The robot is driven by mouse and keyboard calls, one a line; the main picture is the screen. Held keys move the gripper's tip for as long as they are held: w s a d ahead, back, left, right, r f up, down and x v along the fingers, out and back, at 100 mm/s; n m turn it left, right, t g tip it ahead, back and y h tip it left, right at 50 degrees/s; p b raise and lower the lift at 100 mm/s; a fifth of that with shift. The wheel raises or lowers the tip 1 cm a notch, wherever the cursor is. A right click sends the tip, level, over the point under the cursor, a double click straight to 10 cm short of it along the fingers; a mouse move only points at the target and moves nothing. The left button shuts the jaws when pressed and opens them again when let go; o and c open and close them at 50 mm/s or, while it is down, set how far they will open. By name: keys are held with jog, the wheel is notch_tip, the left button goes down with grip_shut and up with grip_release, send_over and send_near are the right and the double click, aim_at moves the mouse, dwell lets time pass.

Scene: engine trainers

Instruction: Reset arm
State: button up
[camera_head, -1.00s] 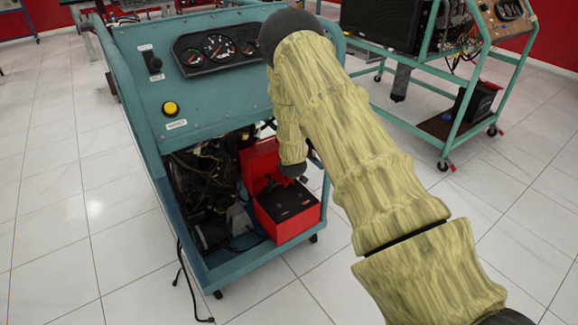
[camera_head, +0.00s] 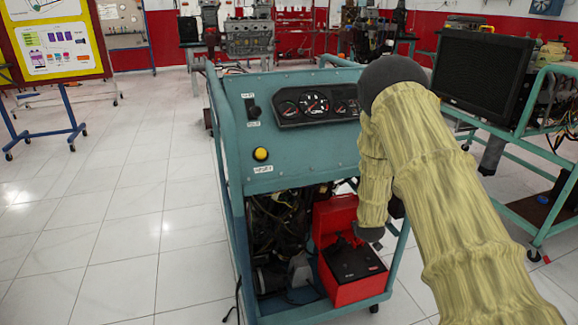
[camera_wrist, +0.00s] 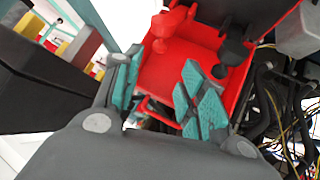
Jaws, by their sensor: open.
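My arm, in a yellow fabric sleeve, reaches down in front of the teal engine trainer (camera_head: 205,190) in the head view. My gripper is mostly hidden there behind the sleeve, close to the red box (camera_head: 345,295) low on the trainer. In the wrist view my gripper (camera_wrist: 165,92) is open, its two teal-padded fingers apart with nothing held between them. The red box (camera_wrist: 180,62) lies just beyond the fingertips. A red clamp-like part (camera_wrist: 167,30) and a black one (camera_wrist: 233,48) stand in it. I cannot tell whether the fingers touch the box.
Engine parts and loose wires (camera_wrist: 275,110) crowd beside the red box. The trainer's gauge panel (camera_head: 315,104) is above it. A second trainer with a black radiator (camera_head: 483,73) stands at right. Tiled floor (camera_head: 120,230) is clear at left.

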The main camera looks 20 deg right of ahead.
jog(key=s+a+f+g+y, duration=0.1)
jog(key=s+a+f+g, duration=0.1)
jog(key=s+a+f, duration=0.7)
jog(key=s+a+f+g+y, duration=0.1)
jog(key=s+a+f+g, duration=0.3)
jog(key=s, duration=1)
jog(key=s+a+f+y, duration=0.1)
jog(key=s+a+f, duration=0.4)
jog(key=s+a, duration=0.45)
jog(key=s+a+r+n+g+y, duration=0.1)
jog(key=s+a, duration=0.2)
jog(key=s, duration=0.7)
jog(key=s+a+g+y, duration=0.1)
jog(key=s+a+g, duration=0.15)
jog(key=s, duration=0.75)
notch_tip(320, 180, up, 22)
jog(key=p, duration=2.2)
jog(key=shift+w+r+t, duration=0.15)
jog(key=shift+w+t, duration=0.2)
jog(key=shift+w, duration=0.05)
